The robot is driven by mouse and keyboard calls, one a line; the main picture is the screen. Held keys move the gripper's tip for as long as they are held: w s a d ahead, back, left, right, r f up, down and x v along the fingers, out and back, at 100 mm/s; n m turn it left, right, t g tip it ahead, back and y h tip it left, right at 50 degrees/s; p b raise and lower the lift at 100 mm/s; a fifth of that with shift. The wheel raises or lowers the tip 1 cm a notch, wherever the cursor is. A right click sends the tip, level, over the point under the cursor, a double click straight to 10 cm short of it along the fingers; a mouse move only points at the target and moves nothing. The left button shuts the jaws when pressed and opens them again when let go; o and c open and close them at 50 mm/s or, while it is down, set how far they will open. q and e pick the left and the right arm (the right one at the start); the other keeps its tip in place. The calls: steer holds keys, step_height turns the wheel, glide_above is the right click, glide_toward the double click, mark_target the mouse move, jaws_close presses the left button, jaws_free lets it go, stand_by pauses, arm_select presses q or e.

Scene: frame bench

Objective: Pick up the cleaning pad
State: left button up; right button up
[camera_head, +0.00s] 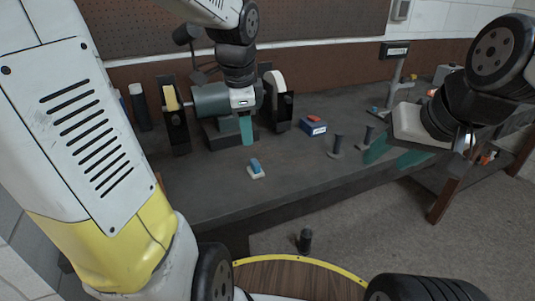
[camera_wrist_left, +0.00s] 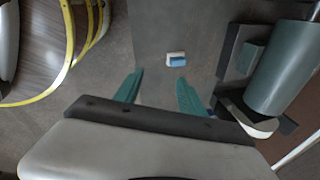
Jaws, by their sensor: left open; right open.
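The cleaning pad (camera_head: 256,169), a small block with a blue top and a white base, lies on the dark bench top near its front edge. It also shows in the left wrist view (camera_wrist_left: 176,60), beyond the fingertips and apart from them. My left gripper (camera_head: 246,132) hangs above the bench, pointing down, behind the pad in the head view. In the left wrist view its two teal fingers (camera_wrist_left: 158,90) are spread with nothing between them. My right gripper (camera_head: 392,156) is open and empty at the right, near the bench's front edge.
A bench grinder (camera_head: 212,101) stands close behind my left gripper. A blue box (camera_head: 313,128) with a red item on top and a dark post (camera_head: 336,146) stand right of the pad. The bench top (camera_head: 205,190) around the pad is clear.

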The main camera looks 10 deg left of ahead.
arm_select(q)
steer(key=w+f+m+g, duration=0.1)
steer(key=w+f+m, duration=0.4)
steer(key=w+m, duration=0.1)
steer(key=m+g, duration=0.2)
steer(key=m, duration=0.7)
glide_above(255, 162)
steer(key=f, duration=0.7)
steer(key=shift+w+f, duration=0.15)
steer(key=shift+w, duration=0.15)
steer(key=shift+s+f, duration=0.15)
steer(key=shift+f, duration=1.8)
steer(key=shift+s+f, duration=0.1)
steer(key=shift+f, duration=1.8)
steer(key=shift+c, duration=0.2)
jaws_close()
